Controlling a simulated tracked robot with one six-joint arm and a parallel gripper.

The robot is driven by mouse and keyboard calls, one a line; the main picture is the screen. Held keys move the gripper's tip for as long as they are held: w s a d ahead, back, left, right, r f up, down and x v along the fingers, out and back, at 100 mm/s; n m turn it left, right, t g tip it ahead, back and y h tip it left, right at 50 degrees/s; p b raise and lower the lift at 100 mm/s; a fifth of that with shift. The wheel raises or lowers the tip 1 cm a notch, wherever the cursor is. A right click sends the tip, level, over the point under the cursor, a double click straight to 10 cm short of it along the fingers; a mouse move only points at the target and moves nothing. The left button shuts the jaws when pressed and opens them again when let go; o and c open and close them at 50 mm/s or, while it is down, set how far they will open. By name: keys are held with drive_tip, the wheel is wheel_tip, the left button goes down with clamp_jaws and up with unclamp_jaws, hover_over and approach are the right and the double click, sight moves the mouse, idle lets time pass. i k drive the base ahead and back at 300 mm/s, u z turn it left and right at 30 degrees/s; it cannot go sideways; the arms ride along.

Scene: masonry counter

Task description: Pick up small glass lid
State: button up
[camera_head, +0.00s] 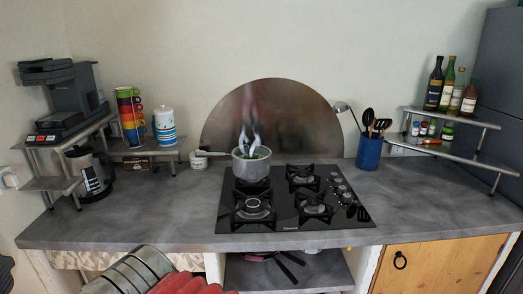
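I cannot make out a small glass lid in the head view. A small metal pot (251,168) stands on the back left burner of the hob, with something green at its top and no lid clearly visible on it. Pale, wispy, forked shapes like steam show just above the pot. I cannot tell for certain what they are. My gripper does not show clearly anywhere. A ribbed grey part and a red part at the bottom left edge are cut off by the frame.
The black gas hob (285,227) fills the middle of the grey counter (130,220). A coffee machine, kettle (91,172), stacked cups (131,117) and striped canister (164,127) stand left. A blue utensil holder (369,153) and bottles (434,86) stand right. Pans lie on the shelf below.

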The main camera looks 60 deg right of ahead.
sight(260, 153)
drive_tip(key=z, duration=0.4)
drive_tip(key=i, duration=0.55)
drive_tip(key=z, duration=0.7)
drive_tip(key=i, duration=0.5)
drive_tip(key=z, duration=0.35)
